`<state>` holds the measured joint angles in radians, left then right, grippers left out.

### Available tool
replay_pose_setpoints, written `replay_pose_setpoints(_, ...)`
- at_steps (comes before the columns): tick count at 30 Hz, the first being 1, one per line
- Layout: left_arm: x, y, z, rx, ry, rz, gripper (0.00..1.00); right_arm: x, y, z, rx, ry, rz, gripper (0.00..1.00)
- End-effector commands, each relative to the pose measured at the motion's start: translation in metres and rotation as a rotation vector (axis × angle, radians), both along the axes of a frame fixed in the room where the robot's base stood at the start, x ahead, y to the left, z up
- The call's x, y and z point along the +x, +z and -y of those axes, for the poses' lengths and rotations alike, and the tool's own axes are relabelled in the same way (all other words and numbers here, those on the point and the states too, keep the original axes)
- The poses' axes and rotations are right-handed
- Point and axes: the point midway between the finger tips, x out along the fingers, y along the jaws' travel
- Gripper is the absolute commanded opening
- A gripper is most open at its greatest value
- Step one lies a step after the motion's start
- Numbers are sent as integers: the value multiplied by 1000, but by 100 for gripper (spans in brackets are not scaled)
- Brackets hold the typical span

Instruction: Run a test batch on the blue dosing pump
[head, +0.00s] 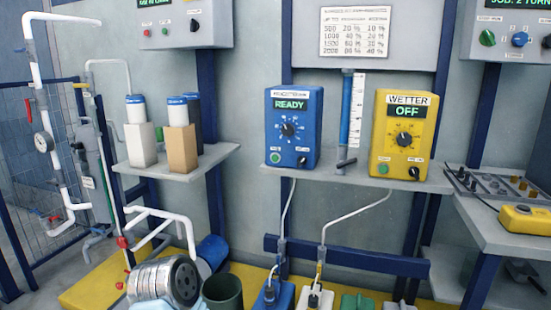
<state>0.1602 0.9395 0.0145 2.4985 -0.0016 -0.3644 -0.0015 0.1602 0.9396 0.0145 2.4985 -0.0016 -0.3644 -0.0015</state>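The blue dosing pump (308,118) stands on a grey wall shelf. Its display (291,104) reads READY in green. Below that is a black dial (288,130) with a ring of marks. A green button (275,157) sits at its lower left, and a small dark control (302,161) at its lower right. A clear graduated tube with a blue column (346,105) stands upright just right of the pump. A chart of numbers (355,32) hangs above; its small heading is unreadable. Neither of my grippers is in view.
A yellow unit labelled WETTER (412,140), display OFF, shares the shelf (330,178). Hoses run down to a blue container (283,297) and others on the floor. A left shelf (205,160) holds boxes and bottles. A green bucket (222,290) stands below.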

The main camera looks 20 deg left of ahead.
Motion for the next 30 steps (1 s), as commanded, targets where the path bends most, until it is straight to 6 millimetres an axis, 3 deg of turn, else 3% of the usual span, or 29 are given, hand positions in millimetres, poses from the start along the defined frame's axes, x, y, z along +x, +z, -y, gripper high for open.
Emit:
replay_pose_setpoints(9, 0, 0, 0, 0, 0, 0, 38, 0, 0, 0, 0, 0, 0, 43)
replay_pose_setpoints(17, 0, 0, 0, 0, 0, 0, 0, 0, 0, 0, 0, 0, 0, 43)
replay_pose_setpoints(30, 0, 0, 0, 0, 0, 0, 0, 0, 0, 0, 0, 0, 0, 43)
